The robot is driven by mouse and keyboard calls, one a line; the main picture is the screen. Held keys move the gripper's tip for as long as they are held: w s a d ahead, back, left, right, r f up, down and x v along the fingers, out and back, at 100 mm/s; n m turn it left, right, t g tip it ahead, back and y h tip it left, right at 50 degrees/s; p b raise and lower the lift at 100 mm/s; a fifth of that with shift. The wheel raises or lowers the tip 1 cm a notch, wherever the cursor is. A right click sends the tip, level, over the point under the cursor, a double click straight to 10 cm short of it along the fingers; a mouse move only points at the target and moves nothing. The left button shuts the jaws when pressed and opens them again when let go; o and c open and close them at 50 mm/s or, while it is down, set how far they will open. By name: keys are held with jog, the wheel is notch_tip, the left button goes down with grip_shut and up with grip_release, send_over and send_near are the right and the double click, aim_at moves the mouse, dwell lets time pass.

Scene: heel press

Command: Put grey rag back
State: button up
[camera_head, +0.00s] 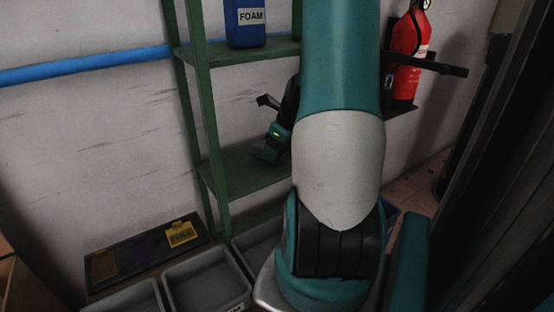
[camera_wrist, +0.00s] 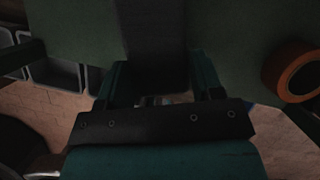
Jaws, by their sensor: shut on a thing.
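In the wrist view my gripper (camera_wrist: 160,72) has its two teal fingers on either side of a dark grey piece, which I take to be the grey rag (camera_wrist: 155,42). The picture is dark, so its folds and edges are hard to tell. The gripper is shut on it, over a green shelf board (camera_wrist: 80,38). In the head view the green shelf rack (camera_head: 203,125) stands against the wall, partly behind my arm. The rag cannot be made out in that view.
A blue FOAM bottle (camera_head: 245,25) stands on the upper shelf. An orange tape roll (camera_wrist: 291,72) is right of my gripper. Grey bins (camera_head: 207,283) and a dark board (camera_head: 140,250) with yellow tags are low down. A red extinguisher (camera_head: 407,60) hangs at right.

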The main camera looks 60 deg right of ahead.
notch_tip(320, 180, down, 3)
jog(key=shift+f+b, duration=0.1)
jog(key=shift+b, duration=0.35)
jog(key=shift+w, duration=0.15)
jog(key=o, duration=1.1)
jog(key=shift+o, duration=0.2)
jog(key=p+v, duration=0.3)
jog(key=v, duration=0.9)
jog(key=shift+d, duration=0.1)
